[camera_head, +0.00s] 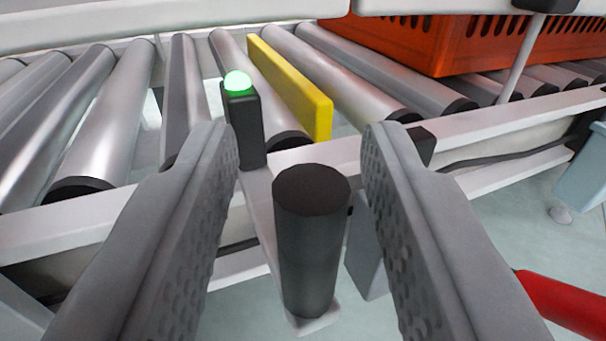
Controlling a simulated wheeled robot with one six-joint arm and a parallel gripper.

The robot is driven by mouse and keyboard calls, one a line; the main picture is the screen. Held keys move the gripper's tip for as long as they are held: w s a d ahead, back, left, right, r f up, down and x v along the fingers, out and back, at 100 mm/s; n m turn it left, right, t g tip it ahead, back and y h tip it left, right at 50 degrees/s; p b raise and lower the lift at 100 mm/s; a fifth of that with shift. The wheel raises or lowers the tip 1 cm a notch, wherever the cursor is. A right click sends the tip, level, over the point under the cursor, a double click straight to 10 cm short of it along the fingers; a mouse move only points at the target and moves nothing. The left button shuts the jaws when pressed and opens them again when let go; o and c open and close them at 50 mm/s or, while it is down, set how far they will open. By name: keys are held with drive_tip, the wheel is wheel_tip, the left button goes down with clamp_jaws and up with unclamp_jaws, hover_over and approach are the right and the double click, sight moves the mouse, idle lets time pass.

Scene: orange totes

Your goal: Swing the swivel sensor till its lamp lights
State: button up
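The swivel sensor (245,128) is a small black block on a light grey arm at the near rail of the roller conveyor. The lamp (238,81) on its top glows green. A dark grey upright cylinder (312,245) stands at the near end of that arm, like a handle. My gripper (292,150) is open, with one grey finger on each side of the cylinder. Gaps show between the cylinder and both fingers, so it does not look gripped. The sensor's lower end is partly hidden near the left finger.
An orange tote (420,40) sits on the rollers at the back right. A red tube-shaped part (565,303) is at the lower right. A dark cable runs along the rail at right.

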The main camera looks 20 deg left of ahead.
drive_tip(key=v, duration=1.7)
drive_tip(key=shift+s, duration=0.2)
drive_tip(key=shift+d, duration=0.1)
